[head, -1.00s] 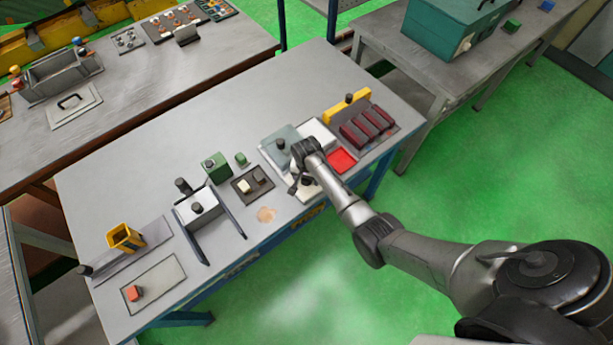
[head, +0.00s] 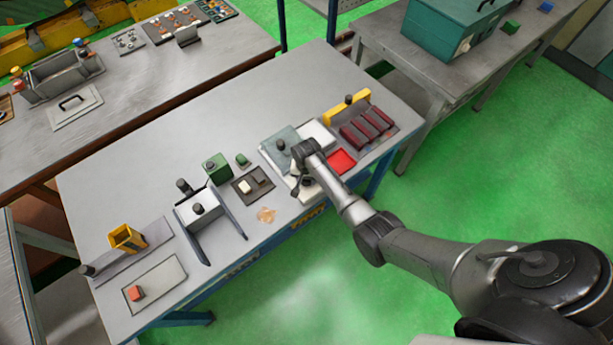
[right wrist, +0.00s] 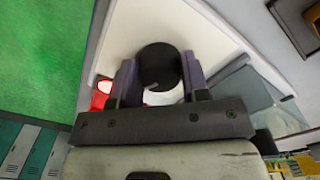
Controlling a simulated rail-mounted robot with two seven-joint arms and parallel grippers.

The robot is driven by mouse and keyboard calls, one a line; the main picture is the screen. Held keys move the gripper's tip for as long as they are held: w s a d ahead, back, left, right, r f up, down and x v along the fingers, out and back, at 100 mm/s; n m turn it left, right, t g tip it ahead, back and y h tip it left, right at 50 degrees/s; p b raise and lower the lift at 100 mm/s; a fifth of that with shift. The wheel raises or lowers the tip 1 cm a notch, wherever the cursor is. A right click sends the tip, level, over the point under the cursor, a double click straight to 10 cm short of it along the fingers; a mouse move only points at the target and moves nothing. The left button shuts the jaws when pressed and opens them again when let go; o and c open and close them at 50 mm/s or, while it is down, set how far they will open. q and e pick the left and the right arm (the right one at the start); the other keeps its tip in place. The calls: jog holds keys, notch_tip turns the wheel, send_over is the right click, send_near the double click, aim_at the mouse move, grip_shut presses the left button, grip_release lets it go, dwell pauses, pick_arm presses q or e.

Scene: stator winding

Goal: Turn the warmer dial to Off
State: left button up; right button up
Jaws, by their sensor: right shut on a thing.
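The warmer dial (right wrist: 160,64) is a round black knob on a white panel (right wrist: 205,28) in the right wrist view. A small pale mark shows near its lower edge. My right gripper (right wrist: 158,78) is shut on the dial, with one finger on each side of it. In the head view my right gripper (head: 301,184) is low over the front of the warmer, at the table's front edge. My wrist hides part of the warmer there. I cannot read any dial labels. My left gripper is not in view.
A grey-green lid (head: 279,141) with a black knob lies just behind the wrist. A red tray (head: 342,161) and a rack of dark red bars (head: 366,128) stand to the right. A small dark tray (head: 263,187) lies to the left. The table's back left is clear.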

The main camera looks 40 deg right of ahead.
jog(key=shift+r+n+p, duration=0.2)
jog(key=shift+n+p, duration=0.4)
jog(key=shift+n, duration=0.2)
jog(key=n+p, duration=0.1)
jog(key=n, duration=0.1)
jog(key=shift+n+p, duration=0.3)
jog(key=shift+n, duration=0.1)
jog(key=n+p, duration=0.1)
jog(key=n, duration=0.2)
jog(key=shift+d+f+n, duration=0.1)
jog(key=shift+n, duration=0.2)
jog(key=n+p, duration=0.1)
jog(key=n, duration=0.1)
jog(key=shift+n, duration=0.4)
jog(key=n, duration=0.2)
jog(key=shift+n, duration=0.4)
jog(key=n, duration=0.3)
jog(key=shift+f+p, duration=0.1)
jog(key=shift+p, duration=0.2)
jog(key=n, duration=0.6)
jog(key=shift+n, duration=0.3)
